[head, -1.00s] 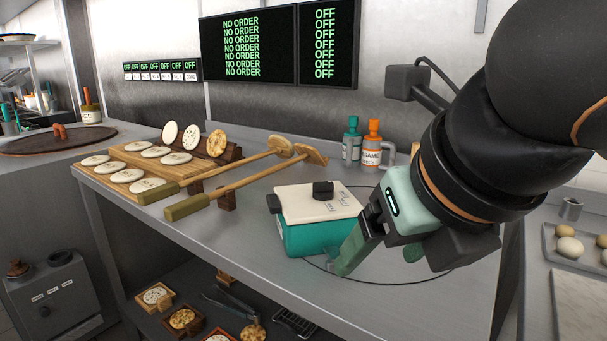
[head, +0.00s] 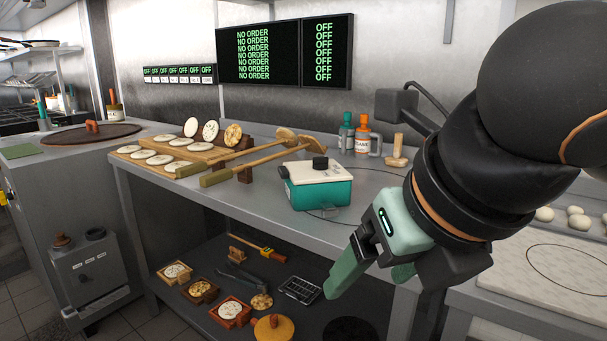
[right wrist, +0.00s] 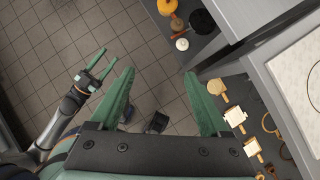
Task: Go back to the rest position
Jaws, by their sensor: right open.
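My right gripper (head: 366,282) hangs in front of the table's front edge, at the right of the head view, pointing down and to the left. In the right wrist view its two green fingers (right wrist: 159,75) are wide apart with nothing between them, above the tiled floor. My left gripper (right wrist: 97,64) shows at the left of the right wrist view, with its two green fingers apart and empty. It is outside the head view.
The steel table (head: 400,205) carries a teal box with a white lid (head: 318,185), flatbreads on a wooden board (head: 130,153) and bottles (head: 361,135). Floor tiles (right wrist: 60,30) are clear between the counters.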

